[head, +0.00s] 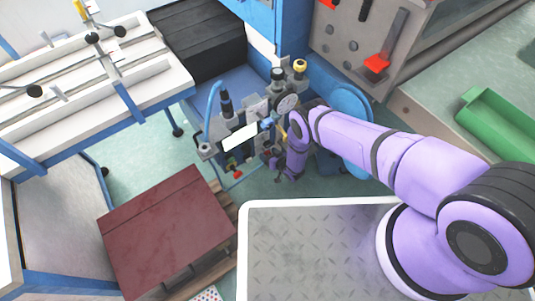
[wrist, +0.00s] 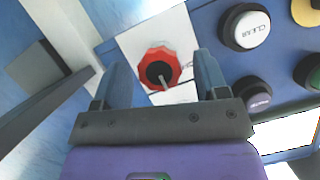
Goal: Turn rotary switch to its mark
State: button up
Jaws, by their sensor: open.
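In the wrist view, a red rotary switch (wrist: 159,67) with a black centre sits on a white plate (wrist: 140,42) fixed to a blue panel (wrist: 200,25). A thin grey line runs from the switch's centre toward the lower right. Small dark lettering shows on the plate right of the switch, too small to read; I cannot tell which mark is meant. My gripper (wrist: 157,80) is open, with one blue finger to each side of the switch in the picture. I cannot tell whether they touch it. In the head view my gripper (head: 270,124) is at the machine; the switch cannot be made out there.
A grey bar (wrist: 45,95) stands at left.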

jog(key=shift+w+a+f, duration=0.2)
jog(key=shift+w+a, duration=0.15)
jog(key=shift+w, duration=0.1)
jog(key=shift+c, duration=0.5)
jog(key=c, duration=0.8)
jog(key=shift+n, duration=0.3)
jog(key=shift+s+a+n+t+h, duration=0.1)
jog(key=shift+n+t+h, duration=0.7)
jog(key=shift+n+h, duration=0.65)
jog(key=shift+n+y, duration=0.25)
jog(key=shift+n, duration=0.1)
jog(key=o, duration=0.9)
